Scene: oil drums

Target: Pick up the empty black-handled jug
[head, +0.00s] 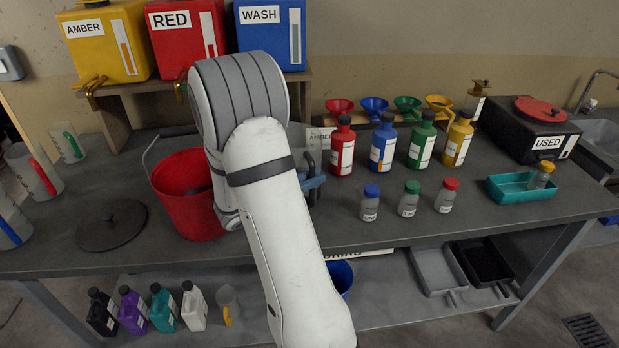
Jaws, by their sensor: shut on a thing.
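My gripper (313,187) shows only in part, just right of my white forearm, which hides most of it. It is shut on the dark handle (311,162) of a clear jug. A narrow strip of the jug's pale body (297,136) shows beside my arm, in front of the AMBER label. The rest of the jug is hidden, so I cannot tell whether it touches the bench or what is inside it.
A red bucket (182,196) stands close left of my arm, near a dark round lid (111,225). Capped bottles in red (341,148), blue (383,147), green and yellow stand to the right, with small jars (370,205) in front. Other jugs (35,172) stand far left.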

